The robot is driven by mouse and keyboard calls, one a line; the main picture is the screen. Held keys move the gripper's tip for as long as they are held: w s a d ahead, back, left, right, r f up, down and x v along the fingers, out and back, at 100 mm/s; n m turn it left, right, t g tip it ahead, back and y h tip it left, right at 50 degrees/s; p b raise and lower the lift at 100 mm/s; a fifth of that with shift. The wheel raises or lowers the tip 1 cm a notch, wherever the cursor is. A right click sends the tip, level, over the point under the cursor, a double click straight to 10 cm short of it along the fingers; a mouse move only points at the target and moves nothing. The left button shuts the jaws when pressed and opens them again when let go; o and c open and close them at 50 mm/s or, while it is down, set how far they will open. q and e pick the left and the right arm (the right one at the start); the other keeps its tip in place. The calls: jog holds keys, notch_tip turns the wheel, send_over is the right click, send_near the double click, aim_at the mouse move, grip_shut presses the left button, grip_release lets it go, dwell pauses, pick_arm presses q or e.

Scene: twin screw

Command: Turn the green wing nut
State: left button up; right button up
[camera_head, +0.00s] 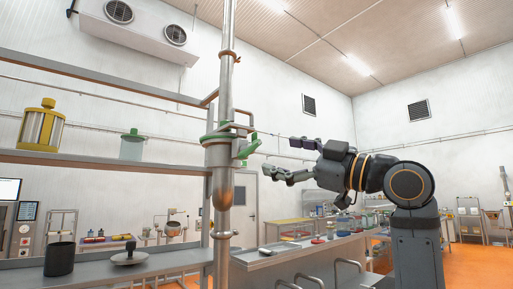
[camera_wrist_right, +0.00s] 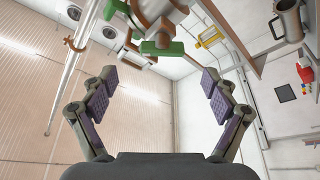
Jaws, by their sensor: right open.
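The green wing nut (camera_head: 249,147) sits on the right side of a clamp around the vertical metal pipe (camera_head: 223,185). In the right wrist view, the green wing nut (camera_wrist_right: 162,48) lies just beyond the fingertips, near the top middle. My right gripper (camera_head: 280,157) is open and empty, a little to the right of the nut and apart from it. In the wrist view its two purple-padded fingers (camera_wrist_right: 158,76) spread to either side, with the nut roughly centred between them. My left gripper is not in view.
Another green part (camera_head: 215,137) is on the pipe clamp. A shelf (camera_head: 100,159) left of the pipe holds a yellow canister (camera_head: 41,128) and a green-lidded jar (camera_head: 132,147). A counter (camera_head: 290,258) runs below. The air between my right gripper and the pipe looks clear.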

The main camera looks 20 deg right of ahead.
aim_at(250, 145)
jog(key=p+x, duration=0.3)
jog(key=x, duration=0.6)
jog(key=shift+s+a+p, duration=0.15)
jog(key=shift+a+p, duration=0.1)
jog(key=shift+p, duration=0.15)
jog(key=shift+w, duration=0.2)
jog(key=shift+c, duration=0.7)
jog(key=c, duration=1)
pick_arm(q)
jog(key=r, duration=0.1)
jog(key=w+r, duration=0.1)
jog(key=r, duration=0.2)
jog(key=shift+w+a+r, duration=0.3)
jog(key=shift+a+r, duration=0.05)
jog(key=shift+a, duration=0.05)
